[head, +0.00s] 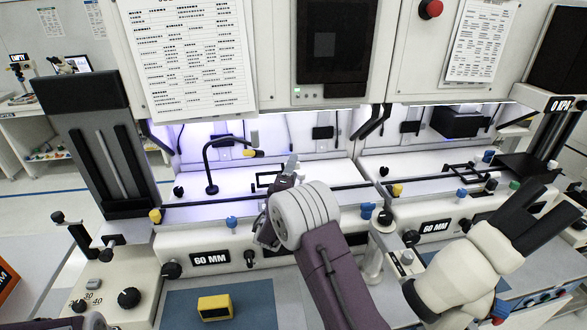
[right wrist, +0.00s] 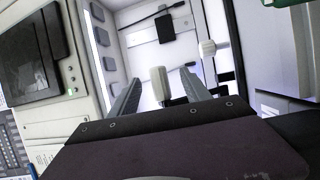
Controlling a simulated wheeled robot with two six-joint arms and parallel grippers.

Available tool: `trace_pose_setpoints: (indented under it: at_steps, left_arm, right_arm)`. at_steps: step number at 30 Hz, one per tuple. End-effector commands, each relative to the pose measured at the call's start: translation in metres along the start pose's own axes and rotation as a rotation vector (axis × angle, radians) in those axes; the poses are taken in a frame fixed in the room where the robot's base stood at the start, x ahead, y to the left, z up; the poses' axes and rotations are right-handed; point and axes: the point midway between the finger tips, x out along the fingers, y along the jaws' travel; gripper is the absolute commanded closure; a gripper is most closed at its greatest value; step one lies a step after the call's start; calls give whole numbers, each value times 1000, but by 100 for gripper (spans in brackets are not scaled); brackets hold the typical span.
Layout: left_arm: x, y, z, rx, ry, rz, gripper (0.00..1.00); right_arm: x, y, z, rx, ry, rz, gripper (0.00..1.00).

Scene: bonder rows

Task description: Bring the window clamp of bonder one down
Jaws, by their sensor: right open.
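Two bonders stand side by side in the head view, each with a 60 MM label; I cannot read which is bonder one. My right arm reaches into the left bonder (head: 190,242). My right gripper (head: 288,168) is above its lit work area, beside a dark frame (head: 262,181) that may be the window clamp, partly hidden by my arm. In the right wrist view the right gripper (right wrist: 160,90) is open, and a cream knob (right wrist: 158,78) shows between its fingers; I cannot tell if they touch it. My left gripper is out of view.
A black gooseneck (head: 208,162) with a yellow tip stands left of my right gripper. The right bonder (head: 470,228) has a similar black frame (head: 465,170). A cream microscope-like head (head: 470,275) with black tubes is at the right. A yellow box (head: 215,307) lies on a blue mat (head: 258,300).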

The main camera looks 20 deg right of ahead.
Motion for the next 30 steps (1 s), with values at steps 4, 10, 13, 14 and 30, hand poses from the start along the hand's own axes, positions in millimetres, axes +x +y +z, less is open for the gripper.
trace_pose_setpoints:
  at_steps: [4, 10, 13, 14, 30]
  left_arm:
    - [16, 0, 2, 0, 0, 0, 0]
    - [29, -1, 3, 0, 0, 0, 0]
    - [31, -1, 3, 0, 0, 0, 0]
    - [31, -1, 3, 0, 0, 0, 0]
    - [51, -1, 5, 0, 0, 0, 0]
  right_arm:
    - [-20, -4, 0, 1, 2, 1, 44]
    - [-42, -3, 0, 2, 1, 1, 44]
    - [-48, -1, 0, 2, 0, 1, 44]
    - [-49, -1, 0, 1, 0, 1, 44]
    - [-101, -4, -1, 1, 5, 1, 44]
